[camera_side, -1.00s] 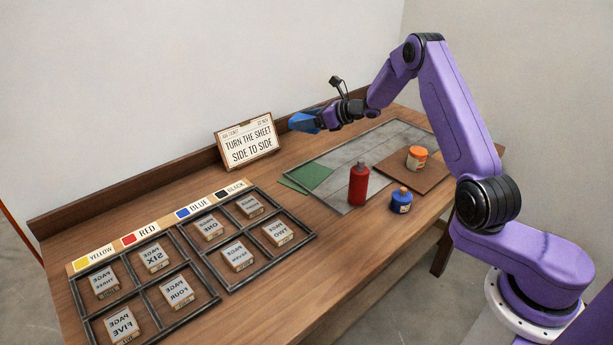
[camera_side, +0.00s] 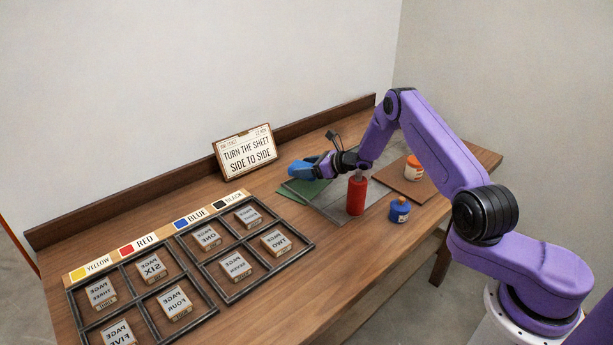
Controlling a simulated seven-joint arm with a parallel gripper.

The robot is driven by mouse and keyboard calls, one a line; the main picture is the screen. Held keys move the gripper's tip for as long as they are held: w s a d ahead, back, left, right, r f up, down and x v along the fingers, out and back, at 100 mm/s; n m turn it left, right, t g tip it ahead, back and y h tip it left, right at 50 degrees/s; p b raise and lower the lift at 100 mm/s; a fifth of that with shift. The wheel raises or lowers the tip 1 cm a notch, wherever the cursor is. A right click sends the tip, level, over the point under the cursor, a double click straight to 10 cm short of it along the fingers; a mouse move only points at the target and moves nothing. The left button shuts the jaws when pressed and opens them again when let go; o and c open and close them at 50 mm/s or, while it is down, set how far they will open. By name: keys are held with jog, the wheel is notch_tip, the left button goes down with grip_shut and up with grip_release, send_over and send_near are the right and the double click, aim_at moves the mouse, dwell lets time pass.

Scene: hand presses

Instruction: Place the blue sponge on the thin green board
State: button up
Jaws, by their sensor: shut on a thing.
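My gripper (camera_side: 313,168) is shut on the blue sponge (camera_side: 299,169), which sticks out to the left of the fingers. The sponge is low over the far edge of the thin green board (camera_side: 306,191). The green board lies flat at the left end of the grey mat, and part of it is hidden behind the gripper and sponge. I cannot tell whether the sponge touches the board.
A red bottle (camera_side: 356,196) stands upright on the grey mat (camera_side: 329,207), close in front of the arm. A blue jar (camera_side: 399,211) and an orange jar (camera_side: 413,168) on a brown board (camera_side: 394,183) are to the right. Framed blocks (camera_side: 207,238) and a sign (camera_side: 246,155) are left.

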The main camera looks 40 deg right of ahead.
jog(key=shift+f, duration=1.55)
jog(key=shift+f, duration=0.15)
jog(key=o, duration=1)
jog(key=shift+r, duration=0.2)
jog(key=v, duration=0.2)
jog(key=shift+s+d+r, duration=0.1)
jog(key=shift+s+d, duration=0.1)
jog(key=shift+s, duration=0.1)
notch_tip(320, 180, up, 5)
jog(key=shift+s+r, duration=0.15)
jog(key=shift+r, duration=0.9)
